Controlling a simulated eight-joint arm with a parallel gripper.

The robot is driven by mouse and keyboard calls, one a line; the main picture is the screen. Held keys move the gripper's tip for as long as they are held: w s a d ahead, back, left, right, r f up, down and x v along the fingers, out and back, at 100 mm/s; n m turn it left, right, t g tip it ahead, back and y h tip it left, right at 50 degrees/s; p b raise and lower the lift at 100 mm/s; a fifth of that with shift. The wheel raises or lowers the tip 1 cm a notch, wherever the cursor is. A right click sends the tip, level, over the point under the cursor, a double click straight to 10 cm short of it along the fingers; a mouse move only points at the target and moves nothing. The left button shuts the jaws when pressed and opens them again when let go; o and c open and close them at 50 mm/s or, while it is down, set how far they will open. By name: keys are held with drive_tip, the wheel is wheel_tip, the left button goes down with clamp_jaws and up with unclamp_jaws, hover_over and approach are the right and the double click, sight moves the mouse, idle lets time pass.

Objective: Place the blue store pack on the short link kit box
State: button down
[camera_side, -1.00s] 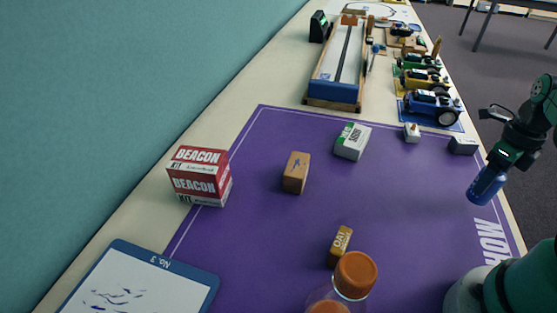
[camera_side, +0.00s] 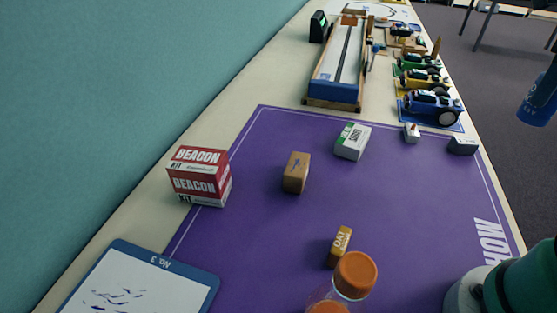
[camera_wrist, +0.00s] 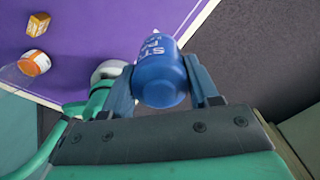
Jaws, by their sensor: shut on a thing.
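The blue store pack (camera_wrist: 160,75) is a blue cylinder with white lettering. My gripper (camera_wrist: 162,86) is shut on it, one finger on each side, in the wrist view. In the side view the pack (camera_side: 538,103) is at the right edge, held up with the grey floor behind it; the gripper itself is out of that view. The short link kit box (camera_side: 352,141) is a small white and green box on the far part of the purple mat. It is well to the left of the pack, and its top is bare.
The purple mat (camera_side: 390,205) has free room in the middle. A brown block (camera_side: 296,173), a yellow OAT box (camera_side: 340,245) and an orange-lidded jar (camera_side: 355,273) stand on it. Red BEACON boxes (camera_side: 200,176) are at left. A ramp (camera_side: 337,65) and toy cars (camera_side: 430,105) stand beyond.

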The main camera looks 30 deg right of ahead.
drive_tip(key=w+r+n, duration=0.2)
drive_tip(key=w+r, duration=0.2)
drive_tip(key=w, duration=0.2)
drive_tip(key=n, duration=0.7)
hover_over(354, 135)
wheel_tip(354, 135, down, 20)
drive_tip(key=shift+f, duration=0.25)
drive_tip(key=shift+f, duration=0.1)
drive_tip(key=shift+c, duration=1.1)
unclamp_jaws()
